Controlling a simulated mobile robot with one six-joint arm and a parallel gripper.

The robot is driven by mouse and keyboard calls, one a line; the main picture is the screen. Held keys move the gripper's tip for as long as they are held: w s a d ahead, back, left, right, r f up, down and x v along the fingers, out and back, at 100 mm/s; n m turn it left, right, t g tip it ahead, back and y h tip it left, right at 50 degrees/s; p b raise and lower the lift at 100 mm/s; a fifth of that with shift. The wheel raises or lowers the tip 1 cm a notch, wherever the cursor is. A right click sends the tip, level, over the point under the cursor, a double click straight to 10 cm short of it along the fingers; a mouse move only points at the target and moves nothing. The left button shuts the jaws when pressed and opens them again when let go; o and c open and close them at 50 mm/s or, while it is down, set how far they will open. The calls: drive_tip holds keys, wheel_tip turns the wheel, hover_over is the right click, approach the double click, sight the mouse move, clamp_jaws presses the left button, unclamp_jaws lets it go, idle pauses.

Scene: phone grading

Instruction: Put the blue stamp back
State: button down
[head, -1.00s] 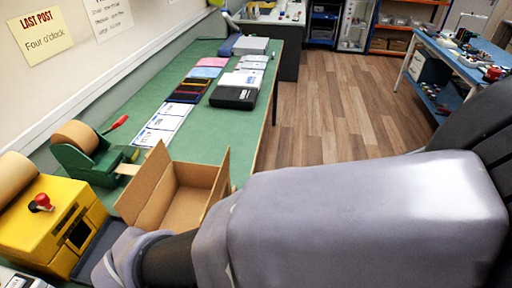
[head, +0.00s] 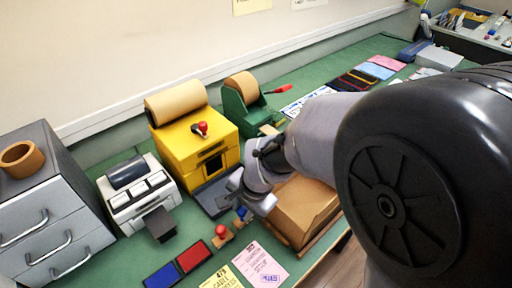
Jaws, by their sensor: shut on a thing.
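A red stamp (head: 221,232) stands just left of and nearer than the gripper. A blue ink pad (head: 161,277) and a red ink pad (head: 194,256) lie side by side at the front left.
A pink sheet (head: 260,264) with a blue stamped mark and a yellow sheet (head: 222,279) lie in front. The cardboard box (head: 300,208) is right of the gripper. A yellow machine (head: 194,140), a label printer (head: 139,194) and grey drawers (head: 48,215) stand behind and left.

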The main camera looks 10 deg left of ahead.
drive_tip(key=shift+f, duration=0.9)
drive_tip(key=shift+r, duration=0.25)
drive_tip(key=shift+f, duration=0.15)
drive_tip(key=c, duration=1.6)
unclamp_jaws()
drive_tip(key=shift+f, duration=0.1)
drive_tip(key=o, duration=0.4)
drive_tip(key=shift+o, duration=0.2)
